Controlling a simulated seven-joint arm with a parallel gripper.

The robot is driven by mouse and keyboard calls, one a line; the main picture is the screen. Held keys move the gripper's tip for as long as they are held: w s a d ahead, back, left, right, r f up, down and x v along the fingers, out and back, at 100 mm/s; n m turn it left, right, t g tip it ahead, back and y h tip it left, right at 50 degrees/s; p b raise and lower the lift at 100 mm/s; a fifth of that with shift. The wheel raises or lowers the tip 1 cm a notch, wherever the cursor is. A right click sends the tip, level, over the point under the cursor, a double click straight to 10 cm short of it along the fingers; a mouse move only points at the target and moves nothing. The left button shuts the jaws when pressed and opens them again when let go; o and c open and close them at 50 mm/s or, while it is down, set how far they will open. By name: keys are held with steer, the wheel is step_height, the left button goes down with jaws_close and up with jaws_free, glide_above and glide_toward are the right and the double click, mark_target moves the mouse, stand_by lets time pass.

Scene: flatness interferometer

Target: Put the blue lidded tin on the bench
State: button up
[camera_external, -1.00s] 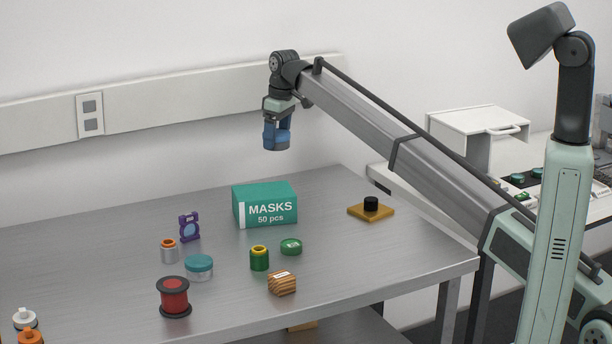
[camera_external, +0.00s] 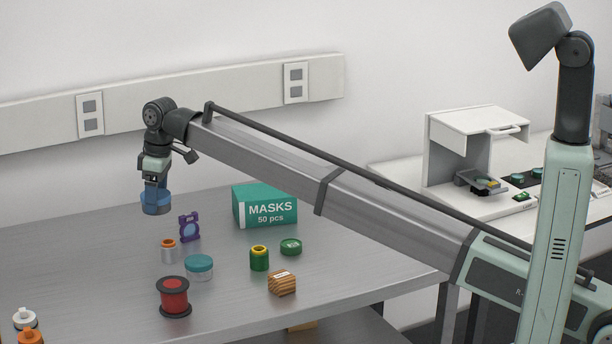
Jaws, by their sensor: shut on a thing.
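The blue lidded tin (camera_external: 156,205) is in my gripper (camera_external: 156,190), at the upper left of the bench in the picture. My gripper points down and is shut on the tin. The tin looks to be held above the bench (camera_external: 90,255), though its exact height is hard to judge from this one view. The fingers hide part of the tin.
A purple part (camera_external: 189,227), an orange-topped silver jar (camera_external: 168,250), a teal-lidded jar (camera_external: 199,267) and a red spool (camera_external: 174,297) stand nearby. A green masks box (camera_external: 265,206) is to the right. White and orange bottles (camera_external: 27,325) are front left. The bench's left part is clear.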

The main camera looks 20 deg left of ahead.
steer(key=n, duration=0.1)
glide_above(135, 269)
steer(key=w, duration=0.2)
steer(key=shift+s+d+f, duration=0.2)
steer(key=shift+s+f, duration=0.35)
steer(key=shift+s, duration=0.25)
steer(key=shift+f, duration=4.8)
steer(key=o, duration=0.6)
steer(key=shift+f, duration=0.1)
steer(key=shift+c, duration=0.2)
steer(key=o, duration=0.4)
